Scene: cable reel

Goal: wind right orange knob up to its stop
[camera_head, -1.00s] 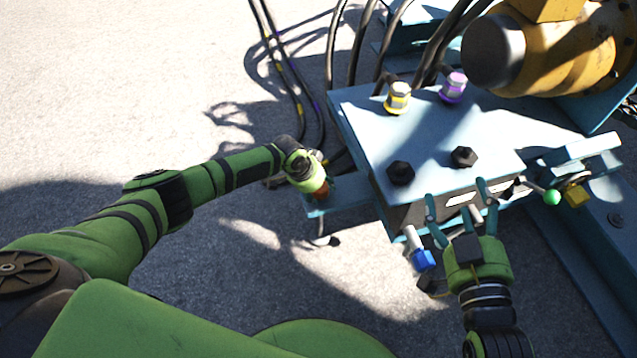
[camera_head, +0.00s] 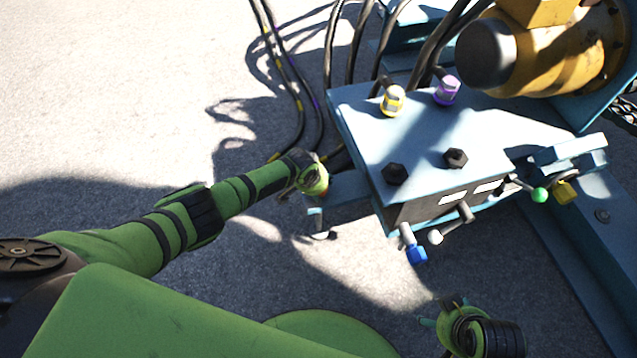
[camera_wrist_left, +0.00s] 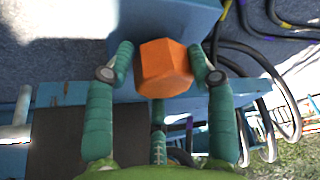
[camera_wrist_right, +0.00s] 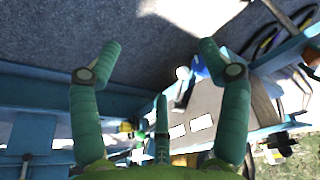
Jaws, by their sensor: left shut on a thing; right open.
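The orange knob (camera_wrist_left: 163,70) is a faceted block between the two fingers of my left gripper (camera_wrist_left: 161,74) in the left wrist view. The fingers are closed on its sides. In the head view my left gripper (camera_head: 314,184) is at the small blue bracket left of the control box, and it largely hides the knob. My right gripper (camera_head: 440,310) is open and empty, apart from the box, at the lower right of the head view. Its spread fingers (camera_wrist_right: 155,55) show in the right wrist view with nothing between them.
Levers with blue (camera_head: 416,255), white (camera_head: 436,237) and green (camera_head: 540,195) tips stick out in front. Cables run behind. The ground between the grippers is clear.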

